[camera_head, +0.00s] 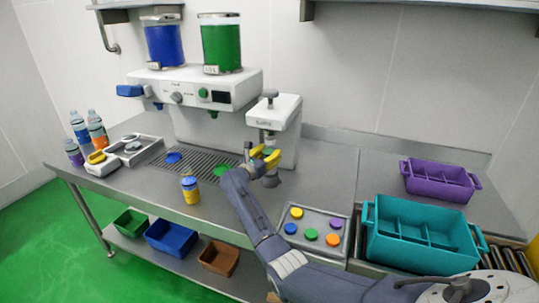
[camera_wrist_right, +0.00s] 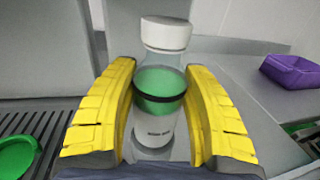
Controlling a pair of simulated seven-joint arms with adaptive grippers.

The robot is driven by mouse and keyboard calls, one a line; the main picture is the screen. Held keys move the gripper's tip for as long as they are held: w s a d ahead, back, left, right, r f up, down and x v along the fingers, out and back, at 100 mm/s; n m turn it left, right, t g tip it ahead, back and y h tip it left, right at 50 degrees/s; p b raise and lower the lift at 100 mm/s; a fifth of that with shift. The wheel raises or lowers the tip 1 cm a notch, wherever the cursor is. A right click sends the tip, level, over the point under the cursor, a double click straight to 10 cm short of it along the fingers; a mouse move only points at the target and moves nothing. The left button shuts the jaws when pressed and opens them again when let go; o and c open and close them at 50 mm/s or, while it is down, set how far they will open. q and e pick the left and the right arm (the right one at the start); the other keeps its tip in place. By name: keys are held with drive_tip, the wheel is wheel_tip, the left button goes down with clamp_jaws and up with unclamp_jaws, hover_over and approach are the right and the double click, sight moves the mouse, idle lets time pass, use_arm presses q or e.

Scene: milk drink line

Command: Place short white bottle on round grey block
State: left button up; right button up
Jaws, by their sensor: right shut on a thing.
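The short white bottle (camera_wrist_right: 158,128) has a white cap and a green band with a dark ring. It stands upright between the yellow fingers of my right gripper (camera_wrist_right: 160,110) in the right wrist view. The gripper is shut on it. In the head view my right gripper (camera_head: 264,160) is at the front of the small white press machine (camera_head: 285,112), and it mostly hides the bottle. The round grey block (camera_head: 272,181) shows just below the gripper. I cannot tell whether the bottle touches it. My left gripper is not in view.
A white dispenser (camera_head: 222,91) with blue and green tanks stands left of the press. A bottle with a yellow band (camera_head: 190,190) stands by the drip grate. A cap tray (camera_head: 315,226), a teal crate (camera_head: 420,235) and a purple crate (camera_head: 438,180) are to the right.

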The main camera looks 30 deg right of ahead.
drive_tip(key=shift+f, duration=0.25)
drive_tip(key=o, duration=1.4)
drive_tip(key=shift+f, duration=0.1)
drive_tip(key=v, duration=1.2)
